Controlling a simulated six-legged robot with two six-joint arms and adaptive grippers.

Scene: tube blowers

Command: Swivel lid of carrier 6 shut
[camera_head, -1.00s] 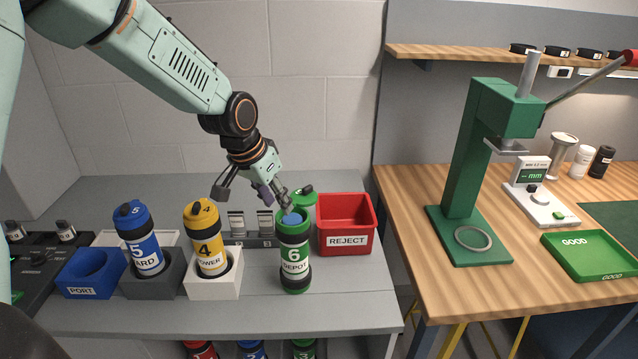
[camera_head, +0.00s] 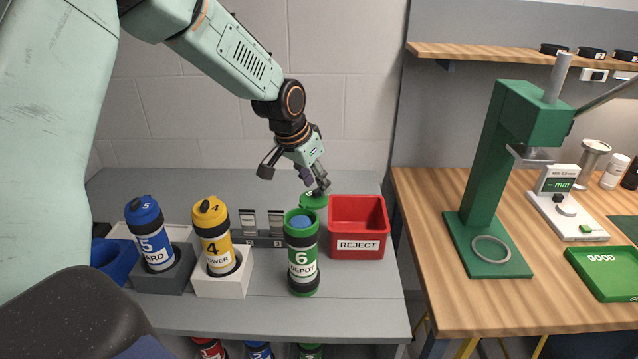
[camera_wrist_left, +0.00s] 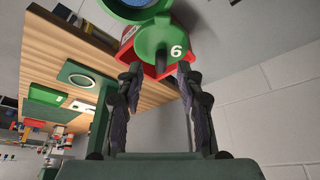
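Carrier 6 (camera_head: 302,272) is a green and black tube with a white DEPOT label. It stands upright on the grey bench, with its top open and something blue inside. Its green lid (camera_head: 314,201) is swung out behind the mouth. The lid, marked 6, also shows in the left wrist view (camera_wrist_left: 154,38), beside the tube's round mouth. My left gripper (camera_head: 294,180) is open above and behind the carrier, one finger close to the lid. In the left wrist view, the spread fingers (camera_wrist_left: 160,74) point at the lid with its small knob between them; contact cannot be told. My right gripper is out of view.
A red REJECT bin (camera_head: 358,243) stands just right of carrier 6. Yellow carrier 4 (camera_head: 212,235) and blue carrier 5 (camera_head: 152,240) stand in holders to its left. A green press (camera_head: 490,170) stands on the wooden table. Bench in front of carrier 6 is clear.

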